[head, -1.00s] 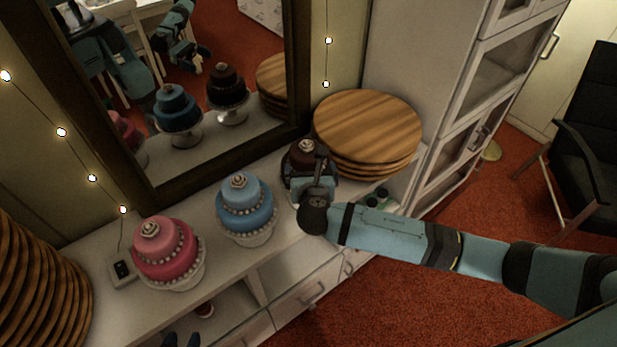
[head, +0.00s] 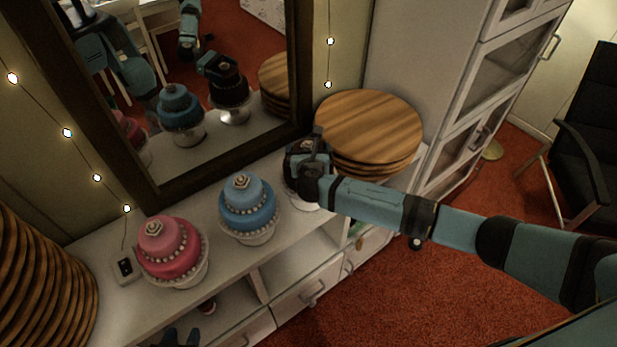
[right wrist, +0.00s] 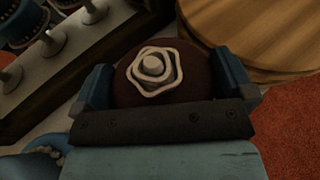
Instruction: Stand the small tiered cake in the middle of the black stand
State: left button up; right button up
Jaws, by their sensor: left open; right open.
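Three tiered cakes stand in a row on a white cabinet: a pink one (head: 170,250), a blue one (head: 247,207) and a dark brown one. My right gripper (head: 307,150) is over the brown cake and mostly hides it in the head view; part of its pale stand (head: 303,203) shows below. In the right wrist view the brown cake (right wrist: 128,98), with a white rosette on top, lies between the open fingers. I cannot tell whether they touch it. My left gripper (head: 180,338) shows only partly at the bottom edge, low before the cabinet. I make out no black stand.
A framed mirror (head: 150,190) stands behind the cakes and reflects them. Stacked round wooden boards (head: 368,122) lie close right of the brown cake. More boards (head: 40,275) stand at far left. The white cabinet top (head: 215,272) is narrow. A black chair (head: 590,130) is at right.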

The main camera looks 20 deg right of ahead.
jog(key=c, duration=1.7)
jog(key=shift+o, duration=0.2)
jog(key=shift+r, duration=0.1)
notch_tip(320, 180, up, 20)
jog(key=b, duration=0.1)
jog(key=s+d+f+n+y, duration=0.1)
jog(key=s+d+y, duration=0.15)
jog(key=s, duration=0.55)
jog(key=s+d+f+n+y, duration=0.1)
jog(key=s+d+n, duration=0.15)
jog(key=s, duration=0.45)
jog(key=s+f, duration=0.5)
jog(key=shift+d+f+m, duration=0.2)
jog(key=shift+f+m, duration=0.15)
jog(key=shift+f, duration=0.05)
